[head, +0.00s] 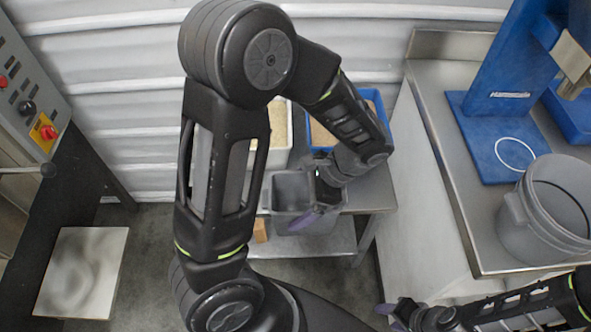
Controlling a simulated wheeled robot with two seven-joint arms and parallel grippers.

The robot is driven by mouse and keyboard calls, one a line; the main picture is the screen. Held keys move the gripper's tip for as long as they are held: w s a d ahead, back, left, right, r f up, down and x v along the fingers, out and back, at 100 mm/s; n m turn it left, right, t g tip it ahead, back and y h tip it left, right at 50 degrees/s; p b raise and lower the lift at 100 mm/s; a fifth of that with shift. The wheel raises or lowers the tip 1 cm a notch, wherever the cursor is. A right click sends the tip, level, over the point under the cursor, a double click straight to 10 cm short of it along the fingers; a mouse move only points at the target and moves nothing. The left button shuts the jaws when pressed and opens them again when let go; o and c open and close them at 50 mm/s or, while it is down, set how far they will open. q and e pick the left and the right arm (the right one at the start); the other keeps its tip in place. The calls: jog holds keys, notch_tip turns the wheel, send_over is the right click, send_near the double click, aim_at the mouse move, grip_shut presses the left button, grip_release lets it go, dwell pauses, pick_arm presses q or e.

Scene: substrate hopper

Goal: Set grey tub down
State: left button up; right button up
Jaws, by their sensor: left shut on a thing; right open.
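The grey tub (289,190) is a small open-topped box in the middle of the head view, over or at the front edge of a steel table. My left gripper (318,212) is shut on the tub at its right side. My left arm crosses in front and hides part of the tub and table, so I cannot tell whether the tub touches the tabletop. My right gripper (392,312) is open and empty at the bottom, left of the right-hand counter.
A white bin (291,145) and a blue bin (376,98) with pale contents stand behind the tub. The steel table (372,190) has bare top at right. A grey bucket (520,225) and blue machine (480,105) stand on the right counter (440,100). A control panel (25,75) is at left.

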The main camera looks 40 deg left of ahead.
pick_arm(q)
jog(key=w+a+f+p, duration=0.1)
jog(key=w+a+f, duration=0.2)
jog(key=w+a, duration=0.4)
jog(key=shift+w, duration=1.15)
jog(key=shift+a, duration=0.1)
notch_tip(320, 180, down, 4)
jog(key=shift+w+a+p, duration=0.1)
jog(key=shift+w+p, duration=0.05)
jog(key=shift+p, duration=0.25)
